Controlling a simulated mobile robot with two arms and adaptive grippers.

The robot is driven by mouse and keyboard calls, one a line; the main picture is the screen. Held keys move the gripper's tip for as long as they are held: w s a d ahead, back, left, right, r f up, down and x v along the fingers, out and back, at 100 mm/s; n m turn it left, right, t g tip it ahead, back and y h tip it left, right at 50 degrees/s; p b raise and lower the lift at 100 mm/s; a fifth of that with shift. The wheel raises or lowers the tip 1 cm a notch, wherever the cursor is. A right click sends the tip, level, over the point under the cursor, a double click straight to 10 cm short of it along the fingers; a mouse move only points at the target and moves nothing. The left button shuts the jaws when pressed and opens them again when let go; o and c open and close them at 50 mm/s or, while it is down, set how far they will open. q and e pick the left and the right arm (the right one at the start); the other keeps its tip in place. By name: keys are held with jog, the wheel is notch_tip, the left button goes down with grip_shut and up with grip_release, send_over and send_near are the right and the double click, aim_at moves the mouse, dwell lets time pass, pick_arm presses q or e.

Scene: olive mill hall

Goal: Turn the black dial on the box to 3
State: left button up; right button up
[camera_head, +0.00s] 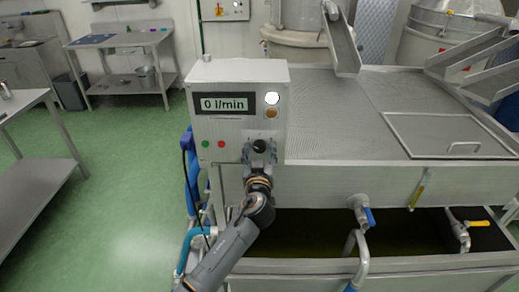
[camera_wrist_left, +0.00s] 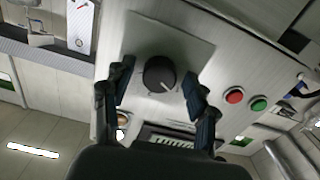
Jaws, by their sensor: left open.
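The box (camera_head: 238,100) is a light metal control box with a display reading "0 l/min". The black dial (camera_wrist_left: 159,74) is on the box's front panel, in the upper middle of the left wrist view, with a light pointer line on it. In the head view the dial (camera_head: 260,146) shows at the box's lower right. My left gripper (camera_wrist_left: 155,88) is open, with one finger on each side of the dial and gaps between fingers and dial. The scale numbers around the dial cannot be read. My right gripper is not in view.
A red button (camera_wrist_left: 235,96) and a green button (camera_wrist_left: 259,104) sit beside the dial on the panel. A white lamp (camera_head: 272,98) and an amber one (camera_head: 271,113) are above it. A metal tank (camera_head: 440,183) with valves extends to the right. Green floor (camera_head: 120,170) lies open to the left.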

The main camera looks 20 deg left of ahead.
pick_arm(q)
jog(key=c, duration=1.2)
jog(key=shift+o, duration=0.2)
